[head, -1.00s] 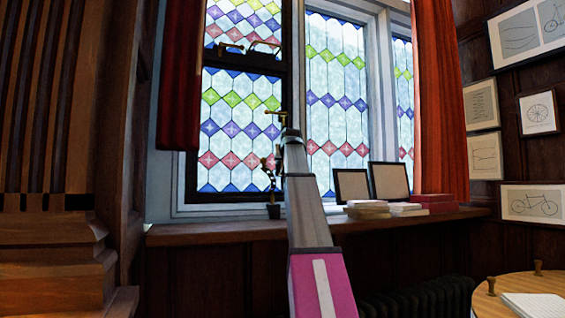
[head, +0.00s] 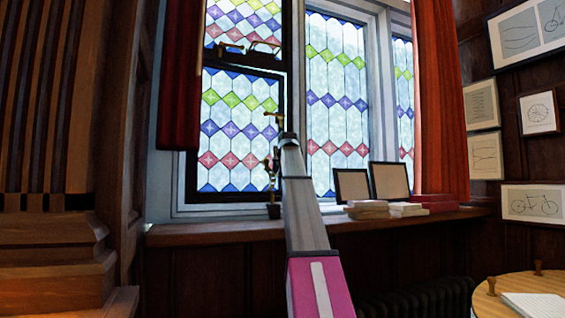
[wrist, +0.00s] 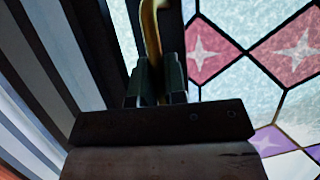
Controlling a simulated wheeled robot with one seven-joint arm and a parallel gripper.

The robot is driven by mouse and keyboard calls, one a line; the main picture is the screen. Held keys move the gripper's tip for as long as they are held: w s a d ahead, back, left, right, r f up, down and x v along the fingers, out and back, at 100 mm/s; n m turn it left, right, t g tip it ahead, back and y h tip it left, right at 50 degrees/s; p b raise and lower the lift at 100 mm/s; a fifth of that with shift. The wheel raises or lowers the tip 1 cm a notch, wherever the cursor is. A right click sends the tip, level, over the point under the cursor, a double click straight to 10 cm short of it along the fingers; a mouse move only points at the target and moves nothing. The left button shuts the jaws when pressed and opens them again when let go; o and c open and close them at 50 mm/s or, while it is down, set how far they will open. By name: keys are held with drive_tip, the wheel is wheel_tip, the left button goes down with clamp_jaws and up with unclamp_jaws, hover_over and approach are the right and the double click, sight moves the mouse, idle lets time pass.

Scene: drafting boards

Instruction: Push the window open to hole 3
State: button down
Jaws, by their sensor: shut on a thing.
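The lower left casement window (head: 236,128) has a dark frame and stained glass with green, purple, red and blue diamonds. Its top edge slants against the fixed frame, so it looks partly open. A brass handle (head: 275,116) shows at its right edge, just above the end of my arm. In the wrist view my gripper (wrist: 157,78) is shut on an upright brass bar (wrist: 151,28), which looks like that handle, with the glass close at right. A brass fitting (head: 271,165) is left of my arm, low by the window; I cannot make out any numbered holes.
Red curtains (head: 437,105) hang at both sides. A round table (head: 505,290) stands at lower right.

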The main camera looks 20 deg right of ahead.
drive_tip(key=shift+w, duration=0.8)
drive_tip(key=c, duration=1.2)
unclamp_jaws()
drive_tip(key=shift+s, duration=0.1)
drive_tip(key=v, duration=1)
drive_tip(key=shift+s+a+r, duration=0.1)
drive_tip(key=shift+s+a, duration=0.05)
drive_tip(key=shift+s, duration=0.2)
